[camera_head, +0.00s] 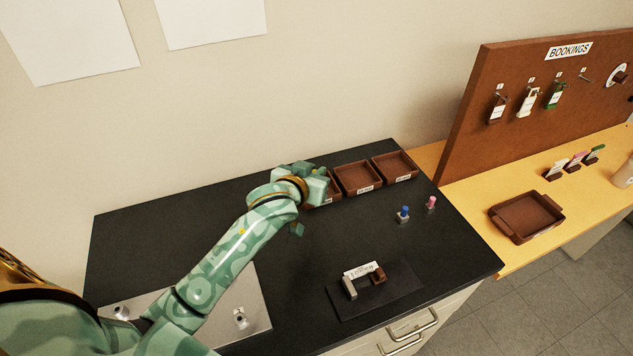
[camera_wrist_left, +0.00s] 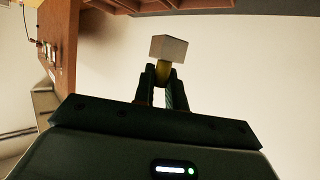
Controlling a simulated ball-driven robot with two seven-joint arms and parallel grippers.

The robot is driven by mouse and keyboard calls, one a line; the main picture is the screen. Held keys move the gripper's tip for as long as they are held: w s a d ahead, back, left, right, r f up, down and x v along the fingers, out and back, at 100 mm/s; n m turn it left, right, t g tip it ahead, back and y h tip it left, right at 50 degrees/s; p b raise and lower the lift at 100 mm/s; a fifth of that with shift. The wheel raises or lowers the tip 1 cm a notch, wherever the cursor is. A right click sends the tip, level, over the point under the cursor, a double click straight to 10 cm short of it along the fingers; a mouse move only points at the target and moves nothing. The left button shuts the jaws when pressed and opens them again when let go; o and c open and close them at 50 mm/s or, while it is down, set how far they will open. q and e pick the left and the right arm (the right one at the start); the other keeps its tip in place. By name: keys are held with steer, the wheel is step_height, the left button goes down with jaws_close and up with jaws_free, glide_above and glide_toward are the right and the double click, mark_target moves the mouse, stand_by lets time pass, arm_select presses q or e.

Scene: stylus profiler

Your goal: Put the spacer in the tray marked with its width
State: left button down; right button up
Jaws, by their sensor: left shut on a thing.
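My left gripper (camera_head: 316,183) is over the back of the black bench, in front of the leftmost brown tray, and hides part of it. In the left wrist view the same gripper (camera_wrist_left: 164,82) is shut on the yellow grip of a spacer (camera_wrist_left: 168,48), a pale grey block beyond the fingertips. Two more brown trays, the middle tray (camera_head: 358,178) and the right tray (camera_head: 395,168), stand beside it with white labels too small to read. Two other small blocks, one with a blue knob (camera_head: 403,214) and one with a pink knob (camera_head: 431,203), stand on the bench. My right gripper is out of view.
A measuring fixture with a white label (camera_head: 361,270) sits on a dark mat (camera_head: 408,291) at the front. A metal plate (camera_head: 252,300) lies front left. A yellow side table holds an empty brown tray (camera_head: 526,217) and a bookings board (camera_head: 550,130). The bench's back left is clear.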

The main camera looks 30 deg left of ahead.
arm_select(q)
steer(key=w+a+f+b, duration=0.1)
steer(key=w+f, duration=0.1)
steer(key=w+a+f+b, duration=0.1)
steer(key=w+f, duration=0.1)
steer(key=w+a+f+b, duration=0.1)
steer(key=w+f, duration=0.1)
steer(key=w, duration=0.1)
steer(key=shift+f, duration=0.4)
steer(key=shift+w+a+f+b, duration=0.15)
steer(key=shift+f+b, duration=0.4)
steer(key=shift+f, duration=0.4)
steer(key=shift+w+f+b, duration=0.15)
steer(key=shift+f+b, duration=0.35)
steer(key=shift+f, duration=0.45)
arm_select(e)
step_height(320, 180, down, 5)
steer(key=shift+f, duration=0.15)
arm_select(q)
steer(key=shift+r, duration=0.1)
steer(key=c, duration=1.4)
jaws_free()
steer(key=shift+f, duration=0.2)
steer(key=shift+c, duration=0.2)
steer(key=shift+r, duration=0.1)
